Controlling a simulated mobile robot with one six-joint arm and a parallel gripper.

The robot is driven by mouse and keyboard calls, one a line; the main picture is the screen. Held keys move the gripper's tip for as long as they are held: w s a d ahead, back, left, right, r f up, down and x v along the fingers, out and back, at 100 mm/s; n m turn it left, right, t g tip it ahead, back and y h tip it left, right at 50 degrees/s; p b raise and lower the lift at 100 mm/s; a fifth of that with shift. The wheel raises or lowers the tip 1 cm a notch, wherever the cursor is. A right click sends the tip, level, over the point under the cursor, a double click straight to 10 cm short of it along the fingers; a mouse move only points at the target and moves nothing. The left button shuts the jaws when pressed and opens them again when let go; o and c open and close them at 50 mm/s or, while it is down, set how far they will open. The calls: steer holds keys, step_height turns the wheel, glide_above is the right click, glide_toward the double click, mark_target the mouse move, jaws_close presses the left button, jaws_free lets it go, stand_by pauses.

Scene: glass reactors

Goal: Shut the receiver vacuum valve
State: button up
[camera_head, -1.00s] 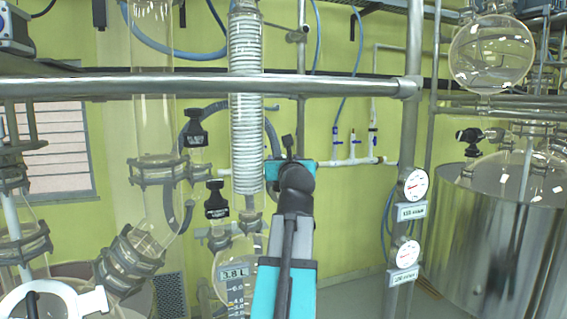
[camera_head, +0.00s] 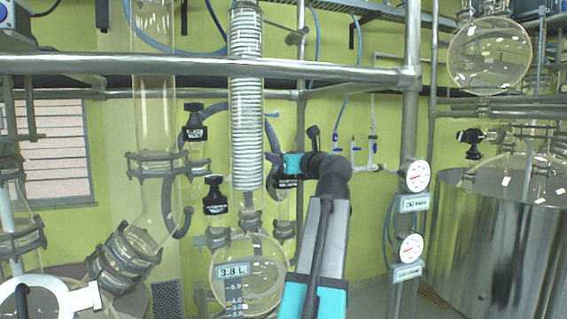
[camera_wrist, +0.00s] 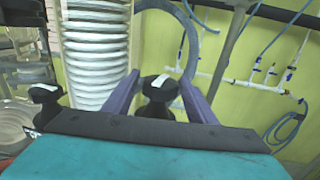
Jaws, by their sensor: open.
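A black valve knob with a white mark on top (camera_wrist: 158,88) stands between the two purple fingers of my gripper (camera_wrist: 160,84) in the wrist view. The fingers are open on either side of it; I cannot tell whether they touch it. In the head view my teal gripper (camera_head: 292,164) is right of the coil condenser, and the black label (camera_head: 286,183) of a valve shows just below it. The label is too small to read, and my gripper hides most of that valve. The round glass receiver (camera_head: 262,283), with a 3.8 L display, is below.
Another black knob (camera_head: 214,193) stands left of the condenser (camera_head: 247,110) and shows at left in the wrist view (camera_wrist: 45,94). A third knob (camera_head: 194,122) is higher up. A steel rail (camera_head: 330,68) crosses above my gripper. Gauges (camera_head: 414,177) hang on a post at right.

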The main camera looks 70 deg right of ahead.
steer(key=shift+d+n+t+y+b, duration=0.2)
steer(key=shift+n+t+y+b, duration=0.2)
steer(key=shift+n+t+y, duration=1.05)
steer(key=shift+a+n+y, duration=0.2)
steer(key=shift+n+y, duration=0.25)
steer(key=shift+y, duration=0.6)
steer(key=shift+c, duration=0.6)
steer(key=c, duration=0.7)
steer(key=shift+c, duration=0.2)
steer(key=shift+a+r+m+h+p, duration=0.15)
steer(key=shift+m+h+p, duration=0.35)
steer(key=shift+p, duration=0.45)
steer(key=m+g+h+p, duration=0.2)
steer(key=h+p, duration=0.1)
steer(key=p, duration=0.2)
steer(key=shift+m+g+h, duration=0.25)
steer(key=shift+m+h, duration=0.05)
steer(key=shift+f+m+g+h, duration=0.3)
steer(key=shift+g+h, duration=0.1)
steer(key=shift+h, duration=0.1)
steer(key=shift+r+m+g+h, duration=0.1)
steer(key=shift+m+g+h, duration=0.7)
steer(key=shift+g, duration=0.2)
